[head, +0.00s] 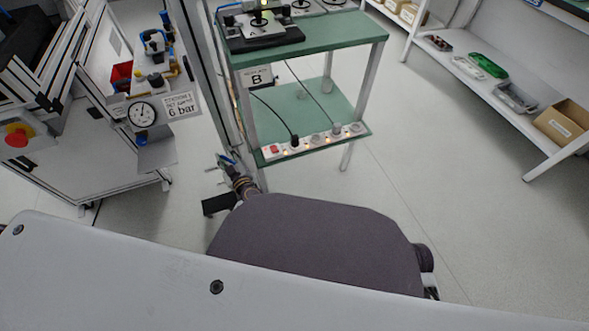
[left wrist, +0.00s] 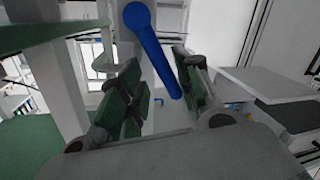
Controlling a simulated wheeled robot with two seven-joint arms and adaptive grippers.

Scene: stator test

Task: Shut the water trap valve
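The valve's blue lever (left wrist: 152,50) shows large in the left wrist view. It has a round end at the top and a long bar slanting down to the right. In the head view a small blue piece (head: 228,159), which seems to be this lever, shows by the metal post. My left gripper (left wrist: 152,92) is open, with green-padded fingers either side of the lever's bar. The bar's lower end lies close to the right finger; I cannot tell whether they touch. In the head view this gripper is small and partly hidden. My right gripper is not in view.
A green two-level bench (head: 345,32) with a power strip (head: 312,140) stands just beyond the post. A machine frame with a pressure gauge (head: 142,114) and a red stop button (head: 16,137) is at left. A white shelf (head: 480,85) stands at right. The floor between is clear.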

